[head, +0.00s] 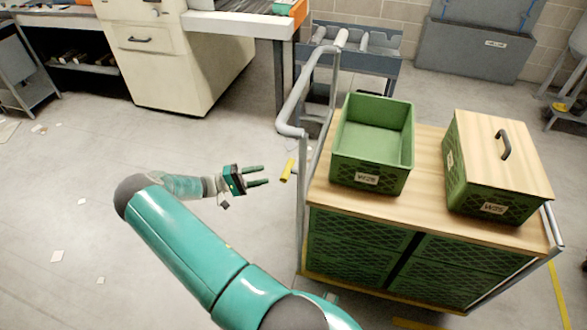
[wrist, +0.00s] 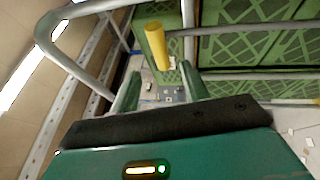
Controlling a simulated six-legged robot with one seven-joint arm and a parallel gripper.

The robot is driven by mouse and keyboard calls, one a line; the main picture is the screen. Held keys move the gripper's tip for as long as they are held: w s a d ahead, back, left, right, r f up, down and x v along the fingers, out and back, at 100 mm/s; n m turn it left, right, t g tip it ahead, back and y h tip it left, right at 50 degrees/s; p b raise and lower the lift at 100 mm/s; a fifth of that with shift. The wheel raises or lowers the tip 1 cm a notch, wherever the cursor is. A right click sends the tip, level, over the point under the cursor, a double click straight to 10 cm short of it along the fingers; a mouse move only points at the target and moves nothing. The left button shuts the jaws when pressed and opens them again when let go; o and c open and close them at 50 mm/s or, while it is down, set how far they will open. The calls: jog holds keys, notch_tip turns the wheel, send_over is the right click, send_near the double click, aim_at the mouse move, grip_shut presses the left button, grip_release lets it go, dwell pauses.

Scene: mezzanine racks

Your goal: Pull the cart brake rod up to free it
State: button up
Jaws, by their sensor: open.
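The cart (head: 440,140) has a wooden top, green crate sides and a grey tube handle frame at its left end. The brake rod shows as a short yellow grip (head: 287,171) on the left side of the cart, beside the handle post. In the wrist view the yellow rod (wrist: 157,46) stands beyond my fingertips, slightly left of centre between them. My gripper (head: 262,176) is open and empty, its two fingers pointing right toward the yellow grip, with a small gap between. In the wrist view the open fingers of my gripper (wrist: 160,92) show at both sides.
An open green bin (head: 372,183) and a lidded green box (head: 497,208) stand on the cart top. The grey handle tube (head: 290,110) rises close above the yellow grip. A beige cabinet (head: 165,60) stands behind. The floor left of the cart is mostly clear.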

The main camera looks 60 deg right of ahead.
aim_at(293, 171)
jog(key=x, duration=1.2)
jog(key=shift+a+f, duration=0.1)
jog(key=shift+f, duration=0.05)
grip_shut()
